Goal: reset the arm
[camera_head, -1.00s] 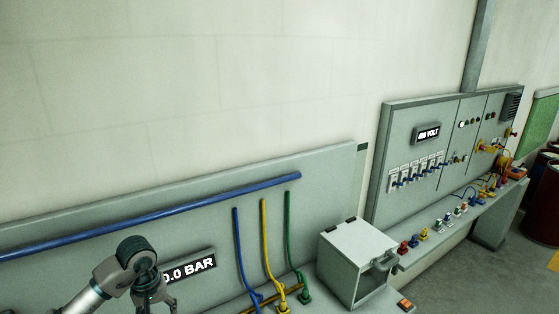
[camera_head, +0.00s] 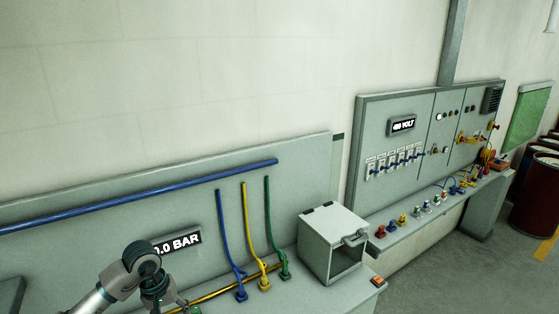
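My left arm comes in at the bottom left, bent at a grey and dark joint. Its gripper (camera_head: 156,300) points down at the lower edge of the picture. The fingers are small, dark and partly cut off, so I cannot tell whether they are open or shut. The arm overlaps the left end of the "0.0 BAR" display (camera_head: 178,242) on the grey panel. My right arm and gripper are not in view.
Blue, yellow (camera_head: 249,225) and green pipes run down the panel to valves on the bench. A grey box (camera_head: 333,240) with a handle stands right of them. A "VOLT" electrical panel (camera_head: 403,127) is farther right. Dark red drums (camera_head: 536,190) stand at the far right, beside open floor.

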